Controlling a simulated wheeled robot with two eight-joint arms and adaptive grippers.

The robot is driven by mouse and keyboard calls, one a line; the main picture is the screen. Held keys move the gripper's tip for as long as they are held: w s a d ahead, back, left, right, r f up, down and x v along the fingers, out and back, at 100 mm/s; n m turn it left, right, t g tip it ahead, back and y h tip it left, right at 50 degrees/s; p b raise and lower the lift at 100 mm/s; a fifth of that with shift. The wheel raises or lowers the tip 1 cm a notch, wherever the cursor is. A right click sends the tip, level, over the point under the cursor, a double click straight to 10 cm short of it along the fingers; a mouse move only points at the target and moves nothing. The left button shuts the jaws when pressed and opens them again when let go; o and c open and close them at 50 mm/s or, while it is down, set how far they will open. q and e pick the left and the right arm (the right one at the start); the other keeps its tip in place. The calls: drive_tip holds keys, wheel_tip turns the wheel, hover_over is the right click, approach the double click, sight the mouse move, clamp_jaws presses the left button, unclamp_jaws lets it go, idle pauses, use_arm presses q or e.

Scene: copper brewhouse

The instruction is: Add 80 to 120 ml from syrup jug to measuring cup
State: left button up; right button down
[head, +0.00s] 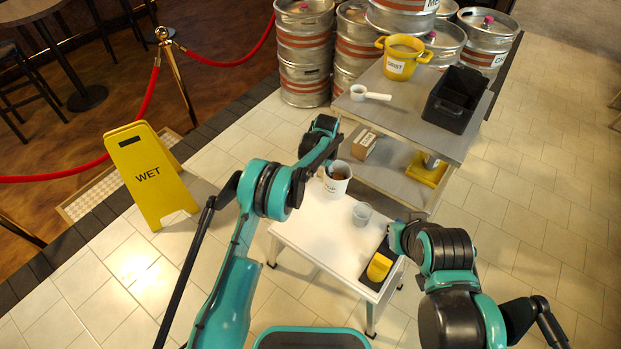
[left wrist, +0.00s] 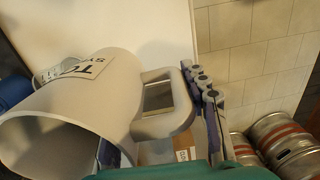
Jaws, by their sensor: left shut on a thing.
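The white syrup jug (head: 337,188) with brown contents is near the far end of the white table, looking about upright. My left gripper (head: 329,164) is shut on its handle; the left wrist view shows the labelled jug (left wrist: 100,95) large, with the gripper fingers (left wrist: 210,100) at the handle. I cannot tell whether its base touches the table. The clear measuring cup (head: 362,213) stands on the table to the right and nearer; its contents are unclear. My right gripper (head: 396,240) is by the table's right edge; its fingers are hard to make out.
The white table (head: 310,243) is mostly clear. A dark tray (head: 367,284) with a yellow item (head: 379,266) lies at its right. Behind stands a grey shelf cart (head: 400,113) with a yellow pot (head: 404,58) and black bin (head: 456,97). A wet-floor sign (head: 147,175) stands left.

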use_arm(q)
drive_tip(key=shift+r+t+y+p, duration=0.35)
drive_tip(key=shift+t+y, duration=0.15)
drive_tip(key=shift+y, duration=0.3)
drive_tip(key=shift+s+d+f+t+y+b, duration=0.2)
drive_tip(key=shift+f+t+y+b, duration=0.2)
drive_tip(key=shift+f+y, duration=0.2)
drive_tip(key=shift+s+d+f+t+y+b, duration=0.15)
drive_tip(key=shift+f+t+y+b, duration=0.2)
drive_tip(key=shift+f+y, duration=0.2)
drive_tip(key=r+t+y, duration=0.1)
drive_tip(key=s+d+r+y, duration=0.1)
drive_tip(key=y, duration=0.1)
drive_tip(key=d+r+t+y, duration=0.1)
drive_tip(key=shift+s+d+r+t+y, duration=0.15)
drive_tip(key=shift+d+r+t+y, duration=0.1)
drive_tip(key=shift+r+t, duration=0.1)
drive_tip(key=shift+a+f, duration=0.1)
drive_tip(key=shift+a, duration=0.1)
drive_tip(key=shift+d, duration=0.15)
drive_tip(key=shift+s+d+r+t+y, duration=0.15)
drive_tip(key=shift+d+r+t+y, duration=0.15)
drive_tip(key=shift+r+y, duration=0.2)
drive_tip(key=shift+s+d+r+t+y, duration=0.15)
drive_tip(key=shift+d+r+t+y, duration=0.2)
drive_tip(key=shift+r, duration=0.2)
idle(1.3)
drive_tip(key=shift+a, duration=0.1)
idle(0.9)
